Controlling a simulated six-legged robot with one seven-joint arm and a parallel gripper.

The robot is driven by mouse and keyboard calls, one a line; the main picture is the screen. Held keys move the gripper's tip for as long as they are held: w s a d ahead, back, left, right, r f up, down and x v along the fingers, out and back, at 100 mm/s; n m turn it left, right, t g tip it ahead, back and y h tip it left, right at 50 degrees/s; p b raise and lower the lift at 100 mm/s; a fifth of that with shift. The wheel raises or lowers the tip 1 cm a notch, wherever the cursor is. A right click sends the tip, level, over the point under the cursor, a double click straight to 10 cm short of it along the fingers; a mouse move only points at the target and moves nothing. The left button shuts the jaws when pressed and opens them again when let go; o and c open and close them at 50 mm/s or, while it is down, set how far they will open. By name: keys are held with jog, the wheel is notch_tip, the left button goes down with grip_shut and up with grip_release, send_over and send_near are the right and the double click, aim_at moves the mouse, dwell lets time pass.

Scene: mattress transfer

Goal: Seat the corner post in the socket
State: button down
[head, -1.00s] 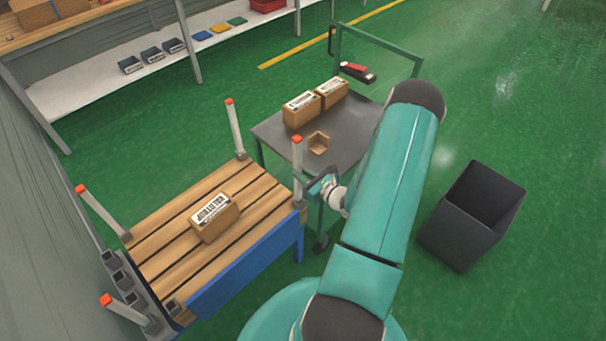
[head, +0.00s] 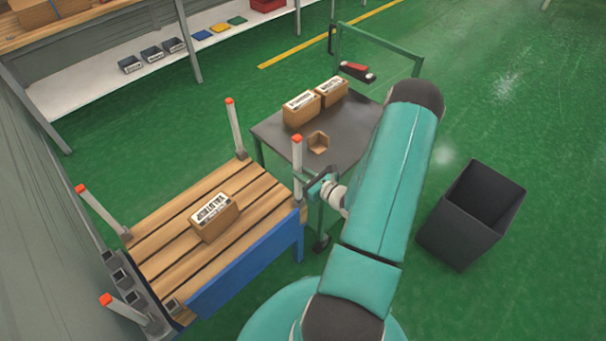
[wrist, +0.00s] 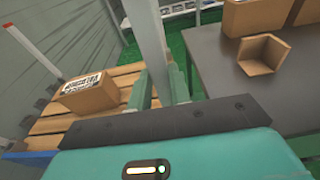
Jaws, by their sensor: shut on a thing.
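The corner post (head: 297,168) is pale grey with an orange tip and stands about upright at the right corner of the slatted wooden pallet (head: 160,227). In the wrist view the post (wrist: 148,35) rises between the two green fingers of my gripper (wrist: 162,85), which is shut on it. My gripper (head: 314,186) also shows beside the post in the head view. The post's lower end is near the pallet corner. The socket there is hidden, so I cannot tell whether the post is in it.
Other orange-tipped posts stand at the back corner (head: 235,128), left (head: 103,211) and front (head: 125,310), the last two tilted. A labelled carton (head: 215,222) lies on the pallet. A grey-topped cart (head: 275,130) with cartons stands behind. A dark bin (head: 452,235) is right.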

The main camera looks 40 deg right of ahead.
jog(key=shift+f, duration=2.5)
jog(key=c, duration=1.2)
grip_release()
jog(key=shift+s, duration=0.15)
jog(key=s+r, duration=0.2)
jog(key=s, duration=1.1)
jog(key=shift+s+d, duration=0.15)
jog(key=shift+s, duration=0.05)
jog(key=shift+r, duration=0.1)
